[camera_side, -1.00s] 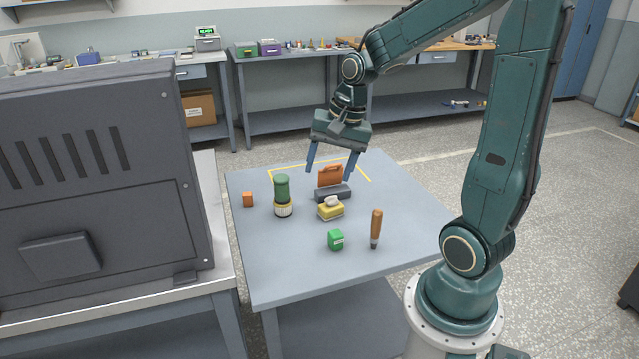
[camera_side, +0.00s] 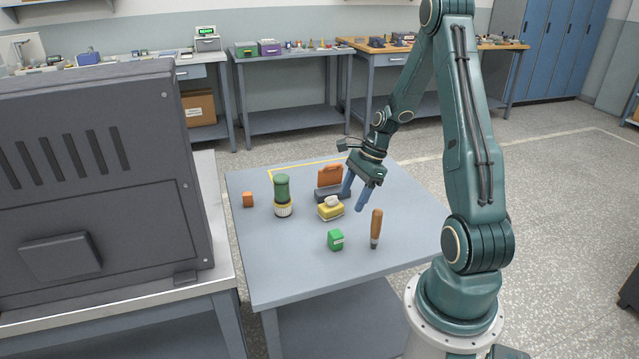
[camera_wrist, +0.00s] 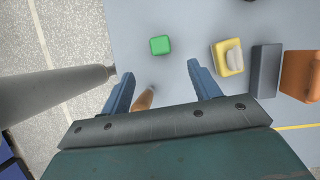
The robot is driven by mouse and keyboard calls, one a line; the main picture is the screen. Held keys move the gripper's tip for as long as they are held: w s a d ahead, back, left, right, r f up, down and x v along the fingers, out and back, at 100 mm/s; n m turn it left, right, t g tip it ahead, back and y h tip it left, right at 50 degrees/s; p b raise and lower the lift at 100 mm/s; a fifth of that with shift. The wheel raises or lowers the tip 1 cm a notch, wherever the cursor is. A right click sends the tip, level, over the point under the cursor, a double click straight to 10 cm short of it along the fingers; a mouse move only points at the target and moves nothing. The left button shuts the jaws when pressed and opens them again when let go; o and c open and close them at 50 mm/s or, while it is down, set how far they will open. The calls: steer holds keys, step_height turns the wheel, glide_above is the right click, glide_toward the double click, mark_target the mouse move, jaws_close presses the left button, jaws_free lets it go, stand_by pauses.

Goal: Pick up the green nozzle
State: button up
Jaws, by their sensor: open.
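Two green things stand on the grey table, and I cannot tell for certain which is the nozzle. One is an upright green cylinder with a pale banded base (camera_side: 282,195), at the left-middle in the side view. The other is a small green block with a pale label (camera_side: 335,240) near the front, also seen in the wrist view (camera_wrist: 160,45). My gripper (camera_side: 354,197) is open and empty above the table's right half. In the wrist view my gripper (camera_wrist: 160,75) has the green block ahead of its fingers, not between them. The green cylinder is not clearly visible there.
An orange-handled tool (camera_side: 376,228) stands right of the green block. The table's (camera_side: 270,270) front is clear.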

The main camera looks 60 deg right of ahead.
mark_target(337, 232)
steer(key=shift+f, duration=0.15)
steer(key=shift+x, duration=4.15)
steer(key=shift+x, duration=2.6)
steer(key=shift+d, duration=0.1)
steer(key=c, duration=1.1)
step_height(337, 232, up, 20)
